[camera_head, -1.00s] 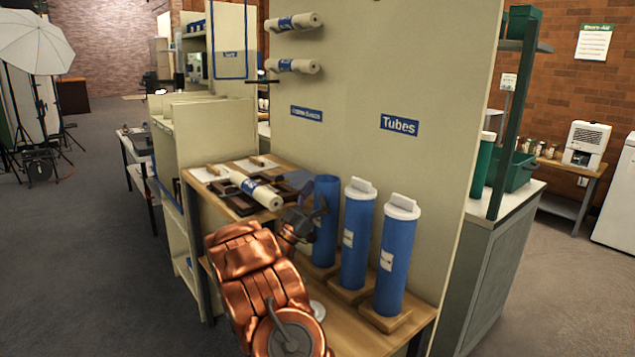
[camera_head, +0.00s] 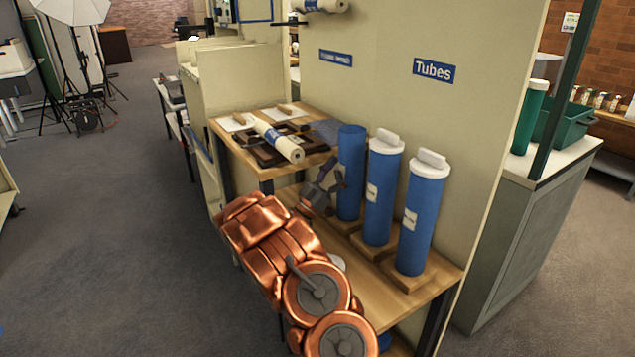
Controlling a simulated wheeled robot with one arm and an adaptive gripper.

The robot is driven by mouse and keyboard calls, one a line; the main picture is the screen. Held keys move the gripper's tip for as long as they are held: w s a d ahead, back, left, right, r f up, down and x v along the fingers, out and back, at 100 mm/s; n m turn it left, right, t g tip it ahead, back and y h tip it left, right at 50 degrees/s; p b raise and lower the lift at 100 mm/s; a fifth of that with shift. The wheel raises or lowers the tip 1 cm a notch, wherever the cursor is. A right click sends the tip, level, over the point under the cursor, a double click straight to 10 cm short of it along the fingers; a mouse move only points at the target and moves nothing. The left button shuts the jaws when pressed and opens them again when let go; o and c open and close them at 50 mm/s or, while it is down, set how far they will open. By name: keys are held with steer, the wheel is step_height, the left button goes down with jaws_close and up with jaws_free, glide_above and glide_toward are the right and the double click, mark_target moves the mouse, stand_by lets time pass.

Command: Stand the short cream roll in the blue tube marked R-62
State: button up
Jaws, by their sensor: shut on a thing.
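A cream roll (camera_head: 278,139) with a blue band lies tilted across a dark frame on the upper shelf. Three blue tubes stand in a row on wooden bases on the lower shelf. The left tube (camera_head: 350,180) shows no white cap; the middle tube (camera_head: 379,195) and right tube (camera_head: 422,225) have white caps. Their white labels are too small to read, so I cannot tell which is R-62. My gripper (camera_head: 334,178) is just left of the left tube, below its rim, and below the roll's near end. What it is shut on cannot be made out.
The upper shelf (camera_head: 228,127) edge is close to my gripper's left. A tall cream panel (camera_head: 480,130) with a "Tubes" sign stands behind the tubes. A small white round thing (camera_head: 337,262) is partly hidden by my arm. Open floor (camera_head: 110,230) lies to the left.

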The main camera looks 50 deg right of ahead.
steer(key=w+a+f, duration=0.1)
steer(key=a, duration=0.6)
steer(key=shift+w+a+f+m+g, duration=0.15)
steer(key=shift+w+a+m+g, duration=0.15)
steer(key=shift+a, duration=0.1)
stand_by(0.6)
